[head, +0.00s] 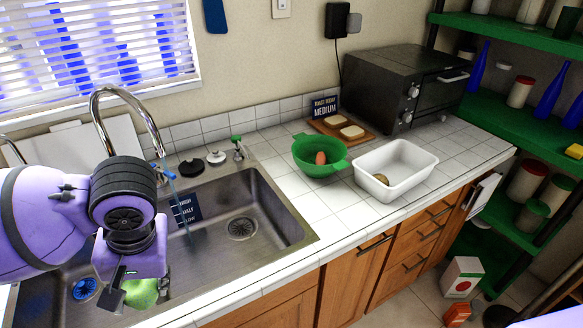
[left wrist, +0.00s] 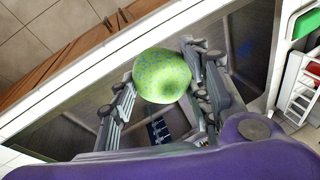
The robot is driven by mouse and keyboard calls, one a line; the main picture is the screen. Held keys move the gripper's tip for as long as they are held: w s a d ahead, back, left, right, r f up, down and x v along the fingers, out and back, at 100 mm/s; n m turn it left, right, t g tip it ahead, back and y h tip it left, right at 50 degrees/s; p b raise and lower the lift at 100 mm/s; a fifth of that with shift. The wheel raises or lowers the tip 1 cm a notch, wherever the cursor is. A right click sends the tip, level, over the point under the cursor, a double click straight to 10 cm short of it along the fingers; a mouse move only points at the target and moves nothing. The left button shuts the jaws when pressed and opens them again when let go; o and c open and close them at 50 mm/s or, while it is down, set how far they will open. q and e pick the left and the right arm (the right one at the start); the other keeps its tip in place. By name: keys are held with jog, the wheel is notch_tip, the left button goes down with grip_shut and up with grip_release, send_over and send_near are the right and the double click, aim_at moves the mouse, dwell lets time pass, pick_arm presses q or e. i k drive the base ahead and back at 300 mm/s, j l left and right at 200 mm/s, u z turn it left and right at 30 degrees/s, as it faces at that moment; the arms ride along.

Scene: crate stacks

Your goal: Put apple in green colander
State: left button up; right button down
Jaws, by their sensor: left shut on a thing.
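A green speckled apple (left wrist: 162,75) is held between the two fingers of my left gripper (left wrist: 160,85). In the head view the apple (head: 142,294) shows below the left gripper (head: 132,291), partly covered by it, over the left part of the sink. The green colander (head: 308,164) stands on the tiled counter right of the sink, well apart from the gripper. An orange-red item (head: 320,158) lies in the colander. My right gripper is not in view.
The sink (head: 285,215) has a curved faucet (head: 125,92) with running water. A white tub (head: 408,189) with a brown item stands right of the colander. Behind are a board with bread slices (head: 350,132) and a black toaster oven (head: 385,85). Counter in front of the colander is clear.

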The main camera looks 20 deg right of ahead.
aim_at(311, 174)
jog(key=z, duration=0.4)
jog(key=l+z, duration=0.1)
jog(key=z, duration=0.25)
jog(key=i+z, duration=0.1)
jog(key=z, duration=0.3)
jog(key=i+l, duration=0.2)
jog(key=i, duration=0.25)
jog(key=i+l, duration=0.25)
jog(key=i, duration=0.2)
